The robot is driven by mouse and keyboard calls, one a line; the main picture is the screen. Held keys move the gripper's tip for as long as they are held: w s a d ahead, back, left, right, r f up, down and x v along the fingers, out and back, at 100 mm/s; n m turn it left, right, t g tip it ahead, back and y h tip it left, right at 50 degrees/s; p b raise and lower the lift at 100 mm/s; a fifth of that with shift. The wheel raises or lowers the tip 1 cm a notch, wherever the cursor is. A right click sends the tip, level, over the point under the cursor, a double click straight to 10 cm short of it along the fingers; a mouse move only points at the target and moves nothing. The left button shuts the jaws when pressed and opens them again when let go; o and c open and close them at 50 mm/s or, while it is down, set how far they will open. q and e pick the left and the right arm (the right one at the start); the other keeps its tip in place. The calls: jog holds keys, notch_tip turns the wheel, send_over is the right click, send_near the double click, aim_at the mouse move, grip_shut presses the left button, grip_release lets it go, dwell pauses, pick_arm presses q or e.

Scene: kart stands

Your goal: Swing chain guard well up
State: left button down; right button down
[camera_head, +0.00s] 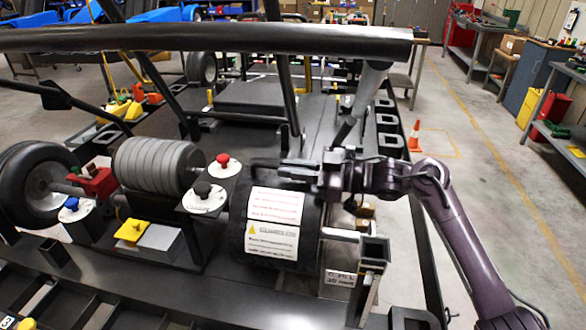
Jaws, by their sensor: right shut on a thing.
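The chain guard (273,262) is a dark rounded cover with white printed labels and a yellow warning triangle, on the kart frame at the lower middle. A dark bar (264,163) shows at its upper far edge. My right gripper (287,172) reaches in from the right, just above the labelled face, and is shut on the guard at this bar. The fingertips are dark and small, so the exact grip is hard to see. What lies under the guard is hidden. My left gripper is not in view.
A thick black tube (200,38) crosses the top of the view. An orange cone (414,138) stands on open floor at right.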

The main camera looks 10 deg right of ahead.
jog(key=w+r+m+p, duration=0.1)
jog(key=w+d+r+m+p, duration=0.1)
jog(key=w+r, duration=0.1)
jog(key=shift+w+r, duration=0.1)
jog(key=shift+r, duration=0.1)
jog(key=w+m, duration=0.1)
jog(key=w+d+r, duration=0.1)
jog(key=w, duration=0.1)
jog(key=shift+r+m+p, duration=0.1)
jog(key=shift+m+p, duration=0.25)
jog(key=shift+m, duration=0.05)
jog(key=shift+w+d+r, duration=0.15)
jog(key=shift+w, duration=0.25)
jog(key=c, duration=1.5)
grip_release()
